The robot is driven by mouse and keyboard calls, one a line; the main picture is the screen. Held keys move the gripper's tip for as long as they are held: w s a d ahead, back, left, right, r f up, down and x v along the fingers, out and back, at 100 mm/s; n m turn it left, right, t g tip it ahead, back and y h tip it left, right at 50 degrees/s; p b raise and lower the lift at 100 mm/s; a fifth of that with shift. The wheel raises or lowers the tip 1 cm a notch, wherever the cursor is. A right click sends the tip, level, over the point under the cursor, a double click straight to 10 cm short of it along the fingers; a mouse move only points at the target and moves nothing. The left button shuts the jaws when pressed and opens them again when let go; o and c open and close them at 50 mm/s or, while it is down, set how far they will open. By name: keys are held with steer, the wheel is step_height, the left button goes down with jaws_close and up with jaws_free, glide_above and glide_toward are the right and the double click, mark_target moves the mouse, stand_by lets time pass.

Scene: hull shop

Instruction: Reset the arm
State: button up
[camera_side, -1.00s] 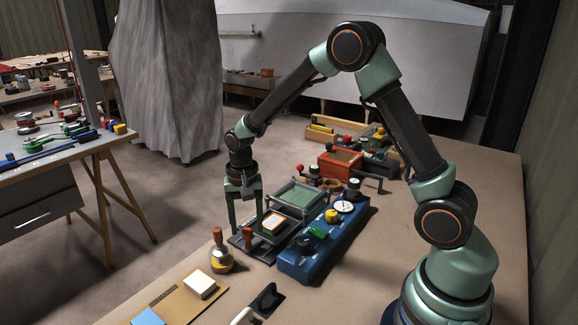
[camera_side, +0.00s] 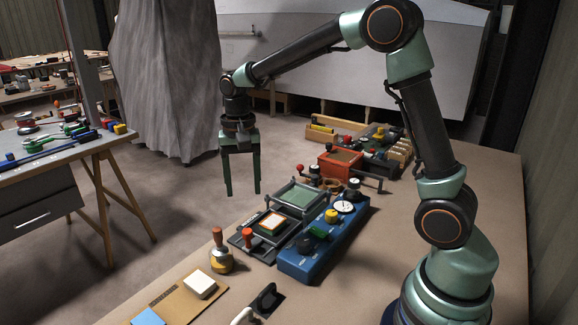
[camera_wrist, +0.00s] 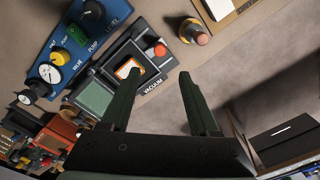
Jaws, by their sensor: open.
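My gripper (camera_side: 242,190) is open and empty in the side view. It hangs with its fingers pointing down, raised above the bench near its far left edge. The left finger partly covers the vacuum station (camera_wrist: 150,84) in that view. My arm is raised and reaches from the right of the side view to the left.
A blue pump panel (camera_side: 306,262) with knobs and a gauge stands on the bench (camera_side: 440,285). Beside it are a green-topped tray (camera_side: 299,197), a wooden-handled tool (camera_side: 220,255) and a red box (camera_side: 340,165). Floor lies open left of the bench.

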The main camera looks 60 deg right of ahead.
steer(key=s+r+n+t, duration=0.2)
steer(key=s+r+n, duration=0.2)
steer(key=s, duration=0.3)
steer(key=s+r+n+t, duration=0.3)
steer(key=s+n, duration=0.2)
steer(key=s, duration=0.3)
steer(key=shift+a+r+t, duration=0.3)
steer(key=shift+a+r, duration=0.05)
steer(key=shift+a, duration=0.05)
stand_by(0.8)
